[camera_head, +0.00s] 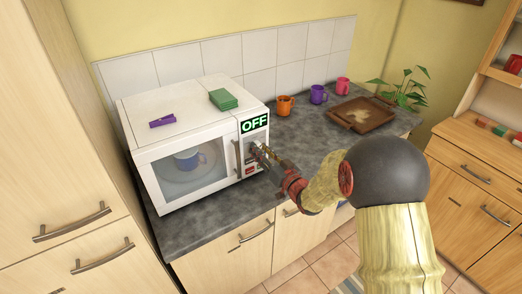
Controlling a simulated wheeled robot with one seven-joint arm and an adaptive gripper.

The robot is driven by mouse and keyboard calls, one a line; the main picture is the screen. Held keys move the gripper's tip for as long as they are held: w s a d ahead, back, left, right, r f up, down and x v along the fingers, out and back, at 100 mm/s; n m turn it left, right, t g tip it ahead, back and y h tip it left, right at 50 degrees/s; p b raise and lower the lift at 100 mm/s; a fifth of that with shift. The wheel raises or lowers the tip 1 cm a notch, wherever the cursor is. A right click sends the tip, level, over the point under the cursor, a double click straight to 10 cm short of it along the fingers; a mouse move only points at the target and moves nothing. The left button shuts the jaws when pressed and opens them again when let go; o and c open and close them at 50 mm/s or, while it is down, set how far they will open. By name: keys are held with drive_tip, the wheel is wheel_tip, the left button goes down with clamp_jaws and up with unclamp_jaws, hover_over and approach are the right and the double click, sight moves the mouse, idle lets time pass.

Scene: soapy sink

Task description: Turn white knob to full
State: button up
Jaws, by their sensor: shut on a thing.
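A white microwave (140,116) stands on the dark counter with its door shut. A blue mug (187,160) shows inside through the door window. A display (254,124) at the top of its control panel reads OFF in large letters. My gripper (258,150) reaches in from the right and is at the panel, just below the display. It is shut on the white knob there. The knob is mostly hidden behind the fingers, so its turn angle cannot be read. A red button (250,170) is below the gripper.
A green block (224,99) and a purple item (162,121) lie on top of the microwave. Orange (285,105), purple (318,94) and pink (343,86) mugs, a brown tray (378,123) and a plant (404,92) are at the back right. Counter right of the microwave is partly clear.

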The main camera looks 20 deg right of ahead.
drive_tip(key=shift+f, duration=0.15)
drive_tip(key=o, duration=1.2)
drive_tip(key=shift+c, duration=0.2)
drive_tip(key=shift+s, duration=0.1)
drive_tip(key=v, duration=1.1)
drive_tip(key=shift+s+d, duration=0.2)
drive_tip(key=shift+s, duration=0.15)
